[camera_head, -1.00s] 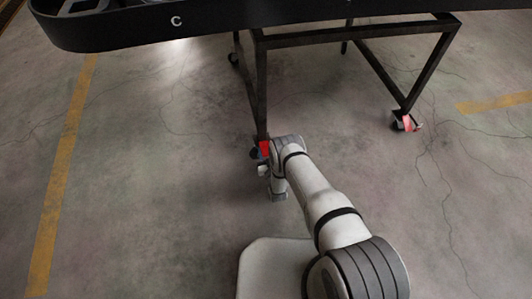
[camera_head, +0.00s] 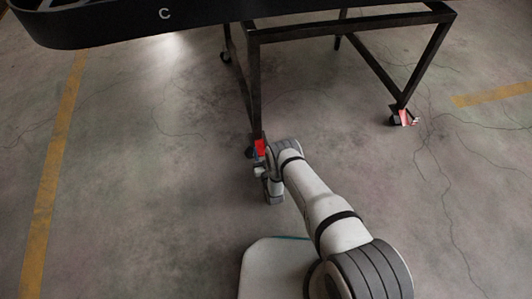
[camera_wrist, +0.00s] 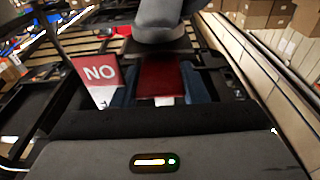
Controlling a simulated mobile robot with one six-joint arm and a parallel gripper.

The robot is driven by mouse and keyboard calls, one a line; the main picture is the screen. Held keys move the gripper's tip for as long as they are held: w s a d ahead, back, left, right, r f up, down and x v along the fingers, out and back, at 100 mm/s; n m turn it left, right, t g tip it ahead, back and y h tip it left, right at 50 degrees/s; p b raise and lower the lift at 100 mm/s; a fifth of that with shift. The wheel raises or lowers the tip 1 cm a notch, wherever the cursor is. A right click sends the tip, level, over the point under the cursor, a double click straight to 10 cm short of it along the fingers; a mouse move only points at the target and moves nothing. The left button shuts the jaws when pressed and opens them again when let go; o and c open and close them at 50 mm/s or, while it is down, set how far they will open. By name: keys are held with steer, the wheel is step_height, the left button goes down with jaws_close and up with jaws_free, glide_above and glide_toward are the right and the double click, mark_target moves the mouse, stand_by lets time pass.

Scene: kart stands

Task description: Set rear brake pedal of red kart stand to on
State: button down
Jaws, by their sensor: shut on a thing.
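The kart stand (camera_head: 255,90) is a dark metal frame on casters under a black top marked C. At its near leg a small red part (camera_head: 261,147) shows beside my gripper (camera_head: 262,170), and my arm partly covers this caster. In the wrist view, a dark red pedal plate (camera_wrist: 158,76) lies between the bluish fingers of my gripper (camera_wrist: 158,92), which is shut on it. A red and white label (camera_wrist: 98,78) stands left of the pedal. Its letters read "NO" in this view, possibly "ON" upside down. The pedal's tilt is hard to tell.
Another caster with a red and white part (camera_head: 403,118) stands at the right leg. A further caster (camera_head: 225,57) is behind. Open concrete floor with yellow lines (camera_head: 55,180) surrounds the stand. In the wrist view, cardboard boxes (camera_wrist: 262,14) are at upper right.

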steer(key=c, duration=0.8)
jaws_free()
steer(key=shift+c, duration=0.2)
steer(key=p+v, duration=0.2)
steer(key=v, duration=0.6)
steer(key=shift+p, duration=0.4)
steer(key=shift+w+f, duration=0.1)
